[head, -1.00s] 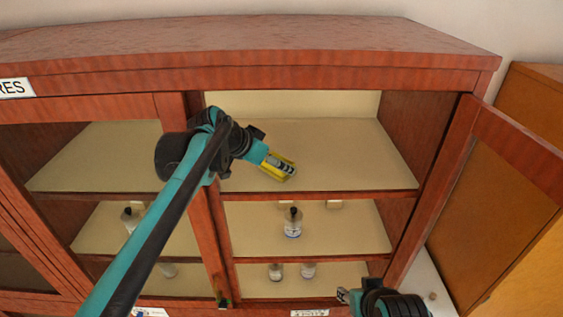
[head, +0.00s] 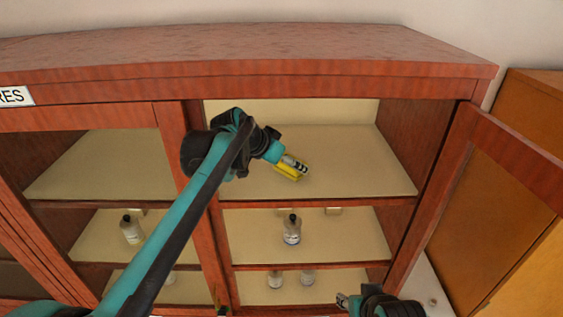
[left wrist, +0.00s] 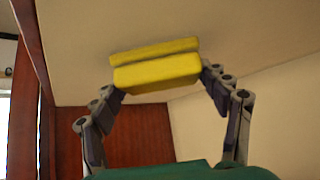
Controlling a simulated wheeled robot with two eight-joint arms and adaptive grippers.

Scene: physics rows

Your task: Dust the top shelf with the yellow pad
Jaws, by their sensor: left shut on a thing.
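The yellow pad (head: 288,173) is in my left gripper (head: 292,165), inside the right-hand section of the cabinet at the top shelf (head: 355,165). In the left wrist view the pad (left wrist: 158,72) sits between the two fingers of the left gripper (left wrist: 162,82), which are shut on it. The pad is close to the pale shelf board (left wrist: 255,35); I cannot tell if it touches. The top shelf looks bare apart from the pad. My right gripper (head: 343,300) is at the bottom edge, in front of the cabinet; its fingers are too small to read.
The middle shelf holds a dark-capped bottle (head: 292,230); smaller bottles (head: 275,280) stand on the shelf below. The cabinet's right door (head: 495,205) stands open. A centre post (head: 215,245) is left of the open section. Another bottle (head: 131,229) stands in the left section.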

